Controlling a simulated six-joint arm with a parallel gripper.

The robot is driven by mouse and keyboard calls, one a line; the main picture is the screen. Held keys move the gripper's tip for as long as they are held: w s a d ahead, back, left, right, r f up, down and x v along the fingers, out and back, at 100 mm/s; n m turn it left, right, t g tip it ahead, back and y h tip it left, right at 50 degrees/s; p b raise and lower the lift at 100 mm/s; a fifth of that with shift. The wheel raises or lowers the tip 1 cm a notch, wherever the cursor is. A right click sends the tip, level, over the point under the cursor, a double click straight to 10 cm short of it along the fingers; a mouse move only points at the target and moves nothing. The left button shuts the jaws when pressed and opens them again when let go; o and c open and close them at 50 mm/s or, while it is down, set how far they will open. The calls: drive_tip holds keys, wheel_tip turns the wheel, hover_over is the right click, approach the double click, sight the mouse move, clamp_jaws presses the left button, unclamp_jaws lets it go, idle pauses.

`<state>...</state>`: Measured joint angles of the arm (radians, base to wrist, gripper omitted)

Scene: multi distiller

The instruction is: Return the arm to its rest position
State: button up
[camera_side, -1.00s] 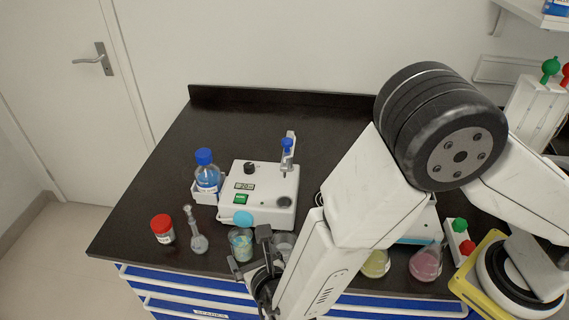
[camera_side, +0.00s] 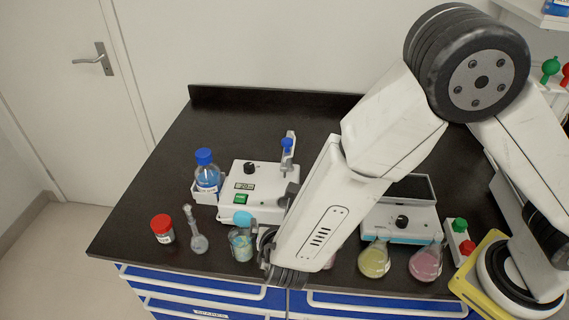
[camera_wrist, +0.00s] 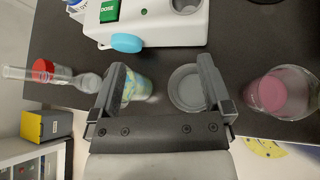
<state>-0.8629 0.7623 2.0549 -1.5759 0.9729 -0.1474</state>
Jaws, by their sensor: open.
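My gripper (camera_wrist: 161,95) is open and empty in the wrist view. Its two dark fingers stand apart. A beaker with blue-yellow contents (camera_wrist: 138,88) shows beside the left finger, partly hidden by it. An empty-looking grey round vessel (camera_wrist: 187,88) shows between the fingers, near the right one. I cannot tell how far the fingers are above them. In the side view my forearm hides most of the gripper, close to the counter's front edge and right of the blue-content beaker (camera_side: 241,246).
The white dosing device (camera_side: 240,183) stands behind, with a blue-capped bottle (camera_side: 207,172) at its left. A red-capped jar (camera_side: 162,229) and a small flask (camera_side: 198,242) stand left. A yellow flask (camera_side: 374,262) and a pink flask (camera_side: 425,264) stand right. The back of the counter (camera_side: 235,120) is clear.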

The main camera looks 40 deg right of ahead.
drive_tip(key=s+d+r+m+g+y, duration=0.1)
drive_tip(key=s+d+r+m+g, duration=0.1)
drive_tip(key=d+m, duration=0.5)
drive_tip(key=s+d+r+m+g+y, duration=0.2)
drive_tip(key=d+m, duration=0.5)
drive_tip(key=m, duration=0.4)
drive_tip(key=s+d+r+m+g+y, duration=0.2)
drive_tip(key=s+d+r+m+g, duration=0.1)
drive_tip(key=s+d+m, duration=0.2)
drive_tip(key=d+m, duration=0.2)
drive_tip(key=m, duration=0.2)
drive_tip(key=shift+s+d+r+m+g, duration=0.25)
drive_tip(key=shift+d+m+g, duration=0.05)
